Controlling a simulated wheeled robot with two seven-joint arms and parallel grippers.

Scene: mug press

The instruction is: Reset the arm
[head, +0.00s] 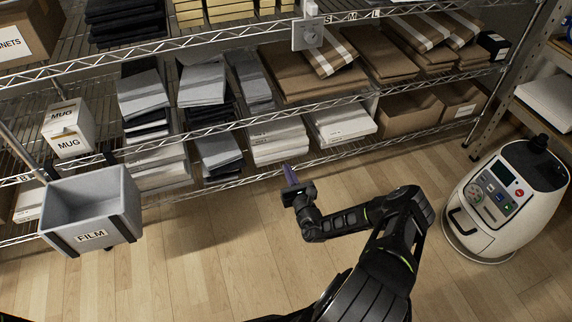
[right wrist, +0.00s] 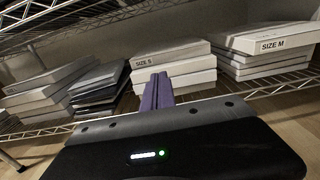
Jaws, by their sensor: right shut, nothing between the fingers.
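My right gripper (head: 290,175) is in front of the lower wire shelf in the head view, held above the wooden floor. Its purple fingers are together and empty. They also show at the middle of the right wrist view (right wrist: 158,92), pointing at the stacks on the shelf, apart from them. My right arm (head: 365,220) comes in from the bottom right, bent at the elbow. My left gripper is not in the head view.
A wire rack (head: 240,120) holds folded stacks and white boxes. A grey FILM bin (head: 92,205) is at left, near a MUG box (head: 68,128). A white machine (head: 508,195) stands on the floor at right. The floor (head: 210,240) between is clear.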

